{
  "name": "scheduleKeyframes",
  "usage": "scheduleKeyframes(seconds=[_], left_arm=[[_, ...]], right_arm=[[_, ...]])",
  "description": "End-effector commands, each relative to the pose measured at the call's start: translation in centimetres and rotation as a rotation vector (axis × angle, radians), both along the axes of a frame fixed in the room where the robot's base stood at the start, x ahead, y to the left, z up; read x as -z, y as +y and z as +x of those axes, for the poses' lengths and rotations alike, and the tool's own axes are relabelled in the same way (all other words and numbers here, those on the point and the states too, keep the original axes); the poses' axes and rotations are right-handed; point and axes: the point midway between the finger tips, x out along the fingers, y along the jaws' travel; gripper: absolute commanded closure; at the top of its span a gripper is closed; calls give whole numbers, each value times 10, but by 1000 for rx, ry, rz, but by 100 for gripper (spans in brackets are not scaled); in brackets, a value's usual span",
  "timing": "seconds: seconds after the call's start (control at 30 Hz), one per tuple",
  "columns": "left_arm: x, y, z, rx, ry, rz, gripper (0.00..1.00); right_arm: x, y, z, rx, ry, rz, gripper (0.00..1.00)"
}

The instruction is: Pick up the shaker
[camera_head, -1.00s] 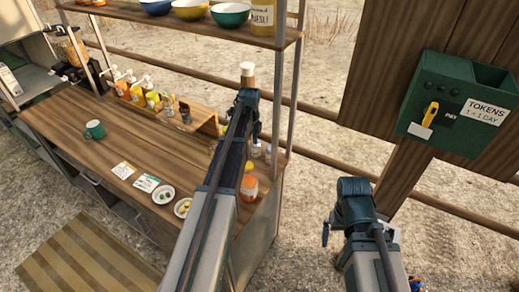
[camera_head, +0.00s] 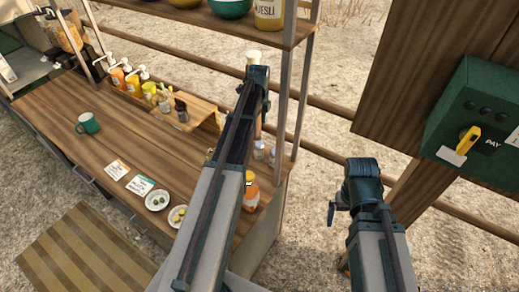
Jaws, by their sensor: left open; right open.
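Two small glass shakers with greyish caps stand on the right end of the wooden counter: one shaker (camera_head: 259,151) just right of my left arm, another shaker (camera_head: 271,156) beside it. I cannot tell which one the task means. My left gripper (camera_head: 254,82) is open, above and behind them in the picture, in front of a tall wooden mill-like object (camera_head: 252,57) that it partly hides. It appears apart from the shakers. My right gripper (camera_head: 334,211) is open and empty, right of the counter over bare ground.
Two small plates (camera_head: 158,200), cards (camera_head: 140,185) and a green mug (camera_head: 88,123) lie on the counter (camera_head: 120,145). Shelf posts (camera_head: 284,105) rise close by; a green token box (camera_head: 475,125) hangs at the right.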

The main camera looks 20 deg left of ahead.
Motion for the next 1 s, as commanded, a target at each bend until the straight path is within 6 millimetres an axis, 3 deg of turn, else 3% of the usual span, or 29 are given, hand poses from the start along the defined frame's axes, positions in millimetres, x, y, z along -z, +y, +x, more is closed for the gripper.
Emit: scheduleKeyframes(seconds=[0.6, 1.0], left_arm=[[82, 0, 0, 0, 0, 0, 6], [91, 0, 0, 0, 0, 0, 6]], right_arm=[[82, 0, 0, 3, 0, 0, 0], [91, 0, 0, 3, 0, 0, 0]])
